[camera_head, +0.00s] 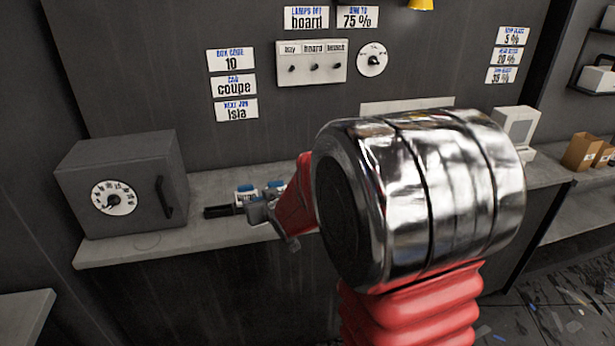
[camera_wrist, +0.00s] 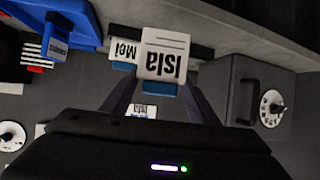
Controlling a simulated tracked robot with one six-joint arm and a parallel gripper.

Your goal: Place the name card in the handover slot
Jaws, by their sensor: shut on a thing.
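In the wrist view, a white name card (camera_wrist: 165,55) reading "Isla", upside down in the picture, with a blue base, stands between the fingertips of my gripper (camera_wrist: 164,88). The gripper is shut on it. A second white card (camera_wrist: 124,49), partly hidden behind it, seems to read "Mol". In the head view, my gripper (camera_head: 262,208) is over the counter, right of the grey box, and my arm hides part of the scene. I cannot clearly pick out the handover slot.
The grey box (camera_head: 121,184) with a dial and handle stands on the counter (camera_head: 140,245). A wall sign (camera_head: 237,110) reads "Next job Isla". A switch panel (camera_head: 311,62) and a dial (camera_head: 372,59) are on the wall. Small brown boxes (camera_head: 581,151) are at the far right.

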